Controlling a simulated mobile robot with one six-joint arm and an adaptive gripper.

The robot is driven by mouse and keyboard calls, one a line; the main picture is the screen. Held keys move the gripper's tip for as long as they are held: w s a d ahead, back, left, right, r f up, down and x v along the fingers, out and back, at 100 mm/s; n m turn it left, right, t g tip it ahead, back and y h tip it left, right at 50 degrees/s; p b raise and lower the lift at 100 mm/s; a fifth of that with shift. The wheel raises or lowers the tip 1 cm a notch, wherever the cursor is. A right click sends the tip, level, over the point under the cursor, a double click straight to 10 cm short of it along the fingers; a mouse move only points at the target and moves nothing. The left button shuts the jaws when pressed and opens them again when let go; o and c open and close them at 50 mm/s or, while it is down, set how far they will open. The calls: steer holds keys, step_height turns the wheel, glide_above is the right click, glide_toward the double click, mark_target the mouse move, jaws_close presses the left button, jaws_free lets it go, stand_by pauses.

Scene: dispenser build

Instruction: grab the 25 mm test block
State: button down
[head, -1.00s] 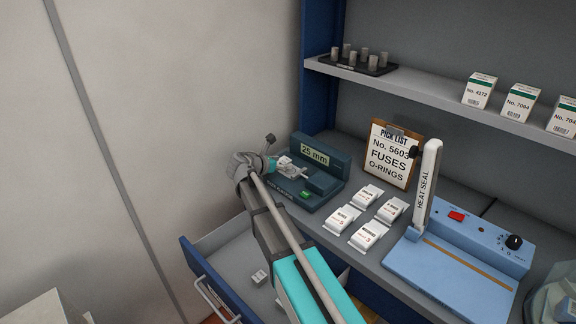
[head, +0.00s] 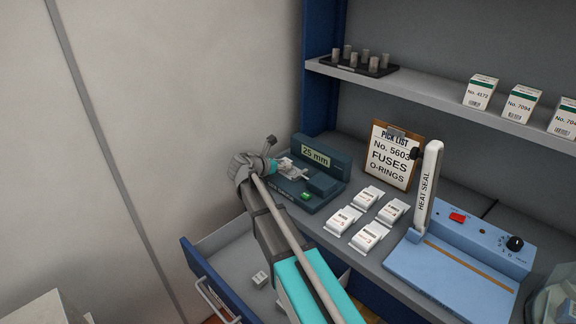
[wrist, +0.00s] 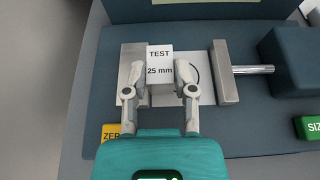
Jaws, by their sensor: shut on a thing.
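The 25 mm test block (wrist: 159,62) is a white block printed "TEST 25 mm". In the wrist view it sits between the fingertips of my gripper (wrist: 160,92), which is shut on it. The block is between the two metal jaws of the dark teal gauge, with the left jaw (wrist: 132,75) close beside it and the right jaw (wrist: 223,75) apart from it. In the head view my gripper (head: 281,165) is over the gauge (head: 322,168), whose display reads "25 mm". The block is too small to make out clearly there.
An open drawer (head: 222,250) is below at the left. White packets (head: 368,196) lie right of the gauge, and a blue heat sealer (head: 455,270) stands farther right. A pick list clipboard (head: 391,155) stands behind. A shelf (head: 425,88) runs above. A green button (wrist: 312,127) is on the gauge.

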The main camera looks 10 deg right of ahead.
steer(key=shift+w+r, duration=0.1)
step_height(320, 180, up, 3)
steer(key=p, duration=0.3)
steer(key=shift+a+r, duration=0.1)
steer(key=s+r+p, duration=0.9)
steer(key=s+p, duration=0.1)
steer(key=s, duration=0.4)
steer(key=shift+d+r, duration=0.2)
steer(key=shift+r, duration=0.1)
steer(key=shift+s, duration=0.15)
